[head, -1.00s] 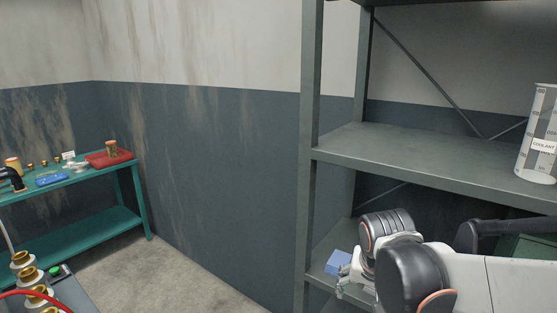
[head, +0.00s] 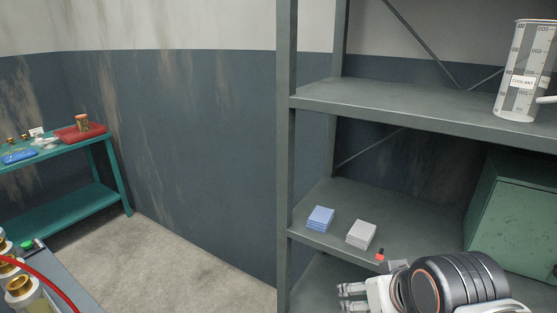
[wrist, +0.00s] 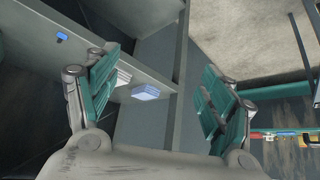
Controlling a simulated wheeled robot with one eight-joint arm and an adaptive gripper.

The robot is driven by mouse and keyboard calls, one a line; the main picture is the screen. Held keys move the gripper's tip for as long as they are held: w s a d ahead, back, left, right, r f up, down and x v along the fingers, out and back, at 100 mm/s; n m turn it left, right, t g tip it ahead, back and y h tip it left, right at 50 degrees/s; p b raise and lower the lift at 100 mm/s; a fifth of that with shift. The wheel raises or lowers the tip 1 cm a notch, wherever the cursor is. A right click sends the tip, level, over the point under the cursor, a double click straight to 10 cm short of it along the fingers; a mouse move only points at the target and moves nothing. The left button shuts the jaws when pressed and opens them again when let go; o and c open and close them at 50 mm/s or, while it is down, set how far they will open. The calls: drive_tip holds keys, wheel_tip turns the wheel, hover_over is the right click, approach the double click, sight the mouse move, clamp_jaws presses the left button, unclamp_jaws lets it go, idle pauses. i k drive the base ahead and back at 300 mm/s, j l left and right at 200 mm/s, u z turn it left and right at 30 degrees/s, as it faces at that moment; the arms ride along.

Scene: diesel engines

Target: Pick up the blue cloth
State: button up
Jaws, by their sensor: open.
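The blue cloth (head: 320,219) is a small folded stack near the front left of the lower shelf (head: 345,195). My gripper (head: 349,298) is in front of and below that shelf's edge in the head view, pointing left, with nothing between its fingers. In the wrist view the open fingers (wrist: 160,60) stand wide apart. The blue cloth shows between them there (wrist: 146,92), farther off and closer to the left finger, and is not touched.
A green metal box (head: 515,215) stands at the right. The shelf post (head: 287,150) rises left of the cloths.

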sight(320, 219)
drive_tip(key=i+j+z, duration=0.15)
drive_tip(key=j, duration=0.2)
drive_tip(key=i+j+z, duration=0.15)
drive_tip(key=j, duration=0.25)
drive_tip(key=i+j+z, duration=0.1)
drive_tip(key=j, duration=0.3)
drive_tip(key=i+j+z, duration=0.15)
drive_tip(key=j, duration=0.25)
drive_tip(key=k+j+z, duration=0.1)
drive_tip(key=z, duration=0.2)
drive_tip(key=i+j+u, duration=0.15)
drive_tip(key=j, duration=0.15)
